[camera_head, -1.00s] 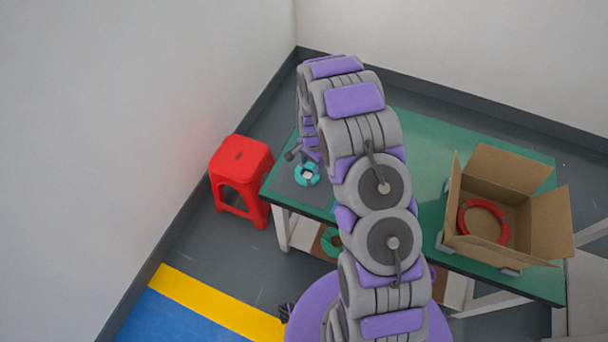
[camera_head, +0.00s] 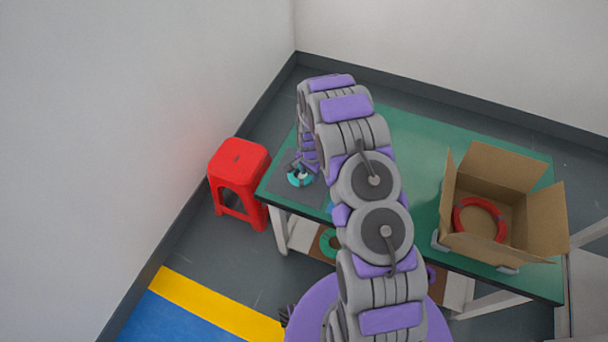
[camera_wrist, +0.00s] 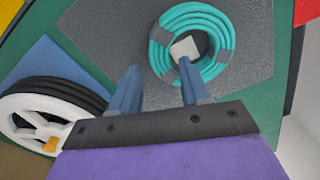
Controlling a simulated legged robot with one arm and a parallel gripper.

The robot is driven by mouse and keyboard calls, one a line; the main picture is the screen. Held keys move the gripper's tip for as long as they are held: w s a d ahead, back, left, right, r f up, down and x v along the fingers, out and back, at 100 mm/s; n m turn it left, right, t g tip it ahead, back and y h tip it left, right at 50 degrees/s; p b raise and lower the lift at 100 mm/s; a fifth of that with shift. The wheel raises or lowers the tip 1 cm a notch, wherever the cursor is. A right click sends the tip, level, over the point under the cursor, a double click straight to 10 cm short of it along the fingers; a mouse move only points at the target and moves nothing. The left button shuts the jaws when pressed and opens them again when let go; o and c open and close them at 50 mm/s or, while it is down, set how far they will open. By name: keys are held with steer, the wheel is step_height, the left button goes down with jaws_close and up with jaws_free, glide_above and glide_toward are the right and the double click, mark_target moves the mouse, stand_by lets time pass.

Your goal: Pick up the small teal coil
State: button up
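The small teal coil (camera_wrist: 218,30) lies flat on a dark grey mat (camera_wrist: 110,35), with grey bands around it and a small white piece showing at its centre. In the head view the coil (camera_head: 293,181) is at the table's left end, partly covered by my gripper. My gripper (camera_wrist: 158,63) is open and empty, with its two blue fingers apart.
A white reel with black cable (camera_wrist: 50,112) and a blue sheet (camera_wrist: 55,70) lie left of the mat. An open cardboard box (camera_head: 547,220) holding a red coil (camera_head: 457,218) stands on the table's right. A red stool (camera_head: 240,165) is beside the table. A green coil (camera_head: 328,243) is on the lower shelf.

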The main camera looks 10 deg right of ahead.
mark_target(311, 188)
steer(key=s+f, duration=0.2)
steer(key=shift+s+a+f+g, duration=0.3)
steer(key=shift+s+g, duration=0.05)
steer(key=shift+g, duration=0.05)
steer(key=c, duration=0.7)
steer(key=shift+s, duration=0.1)
steer(key=shift+d, duration=0.1)
jaws_close()
step_height(311, 188, up, 11)
steer(key=w+p, duration=0.1)
steer(key=w, duration=0.1)
steer(key=shift+w, duration=0.25)
steer(key=o, duration=1.5)
jaws_free()
steer(key=shift+w+d, duration=0.1)
steer(key=shift+d, duration=0.05)
